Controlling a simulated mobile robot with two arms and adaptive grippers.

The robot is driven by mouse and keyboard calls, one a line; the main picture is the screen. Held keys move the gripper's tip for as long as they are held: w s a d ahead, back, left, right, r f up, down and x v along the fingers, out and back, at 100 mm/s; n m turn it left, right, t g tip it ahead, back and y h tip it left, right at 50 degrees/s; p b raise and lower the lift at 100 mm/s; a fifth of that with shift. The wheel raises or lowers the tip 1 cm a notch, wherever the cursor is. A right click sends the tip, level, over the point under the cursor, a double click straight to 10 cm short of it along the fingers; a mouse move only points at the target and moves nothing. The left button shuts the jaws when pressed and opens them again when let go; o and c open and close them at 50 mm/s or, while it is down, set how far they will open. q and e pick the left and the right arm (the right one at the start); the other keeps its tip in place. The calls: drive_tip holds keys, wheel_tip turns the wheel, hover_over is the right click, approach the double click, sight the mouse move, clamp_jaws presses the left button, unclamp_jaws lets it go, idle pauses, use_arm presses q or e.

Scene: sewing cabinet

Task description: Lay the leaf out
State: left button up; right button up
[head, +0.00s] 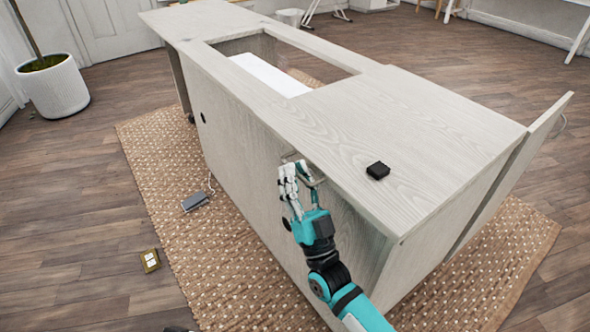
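The pale wood-grain sewing cabinet (265,175) stands on a woven rug, with a rectangular opening in its top. A flat board (515,170), which looks like a leaf, stands steeply at the cabinet's right end, its upper corner sticking out past the top. At the far left end, a flat top section (190,20) extends level with the cabinet top. My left gripper is not in view.
A small black block (378,170) lies on the top, near the front edge. A white panel (270,74) shows inside the opening. A potted plant (54,86) stands far left.

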drive_tip(key=shift+w+a+r, duration=0.1)
drive_tip(key=shift+w+r, duration=0.2)
drive_tip(key=shift+c, duration=0.3)
clamp_jaws()
